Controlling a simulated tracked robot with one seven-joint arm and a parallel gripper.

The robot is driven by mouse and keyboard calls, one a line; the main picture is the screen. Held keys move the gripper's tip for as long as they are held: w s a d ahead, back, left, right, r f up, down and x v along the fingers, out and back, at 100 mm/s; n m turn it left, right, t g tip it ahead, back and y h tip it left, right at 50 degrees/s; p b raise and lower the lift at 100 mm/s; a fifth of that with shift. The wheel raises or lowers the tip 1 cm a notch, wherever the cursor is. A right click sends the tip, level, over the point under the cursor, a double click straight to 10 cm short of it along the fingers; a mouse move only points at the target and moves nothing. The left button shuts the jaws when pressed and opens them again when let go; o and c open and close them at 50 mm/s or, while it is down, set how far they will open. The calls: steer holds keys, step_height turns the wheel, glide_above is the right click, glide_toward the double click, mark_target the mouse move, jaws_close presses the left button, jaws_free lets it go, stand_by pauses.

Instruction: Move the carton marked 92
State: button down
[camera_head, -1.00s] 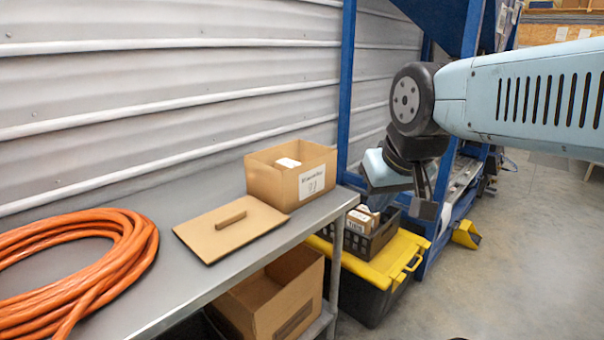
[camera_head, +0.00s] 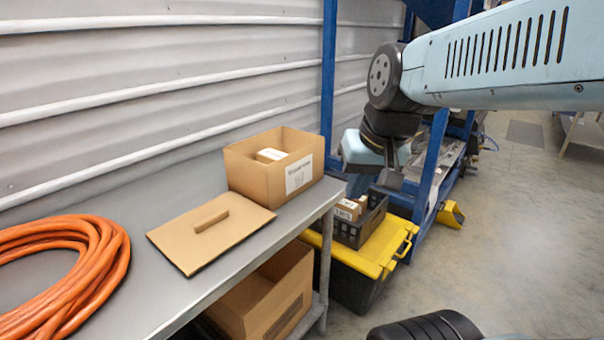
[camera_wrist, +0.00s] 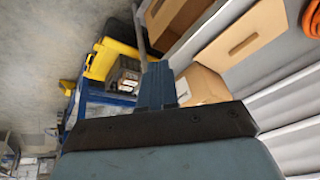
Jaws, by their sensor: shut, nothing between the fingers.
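An open cardboard carton (camera_head: 298,175) stands on the grey bench near its right end. Its white label carries a handwritten number too blurred to read surely, and a small pale item (camera_head: 271,155) lies inside. Smaller labelled cartons (camera_head: 348,209) sit in a black crate (camera_head: 375,219) right of the bench; their marks are unreadable. I cannot tell which carton is 92. My gripper (camera_head: 357,187) is shut and empty, pointing down near the crate, right of the open carton. In the wrist view, my shut fingers (camera_wrist: 157,70) show between the crate (camera_wrist: 124,75) and the open carton (camera_wrist: 203,84).
A flat cardboard lid (camera_head: 211,228) with a handle lies on the bench (camera_head: 185,308) beside an orange hose (camera_head: 110,262). Another open box (camera_head: 268,300) is on the lower shelf. The crate sits on a yellow-lidded bin (camera_head: 352,258). A blue frame (camera_head: 432,165) stands behind; floor at right is clear.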

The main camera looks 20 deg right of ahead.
steer(key=w+a+f+m+g+y, duration=0.3)
steer(key=w+a+f+m+y, duration=0.1)
steer(key=w+f+m+y, duration=0.15)
steer(key=m+t+y, duration=0.4)
steer(key=m+t, duration=0.9)
steer(key=m, duration=0.9)
glide_toward(304, 171)
steer(key=x, duration=0.7)
steer(key=shift+s+a, duration=0.1)
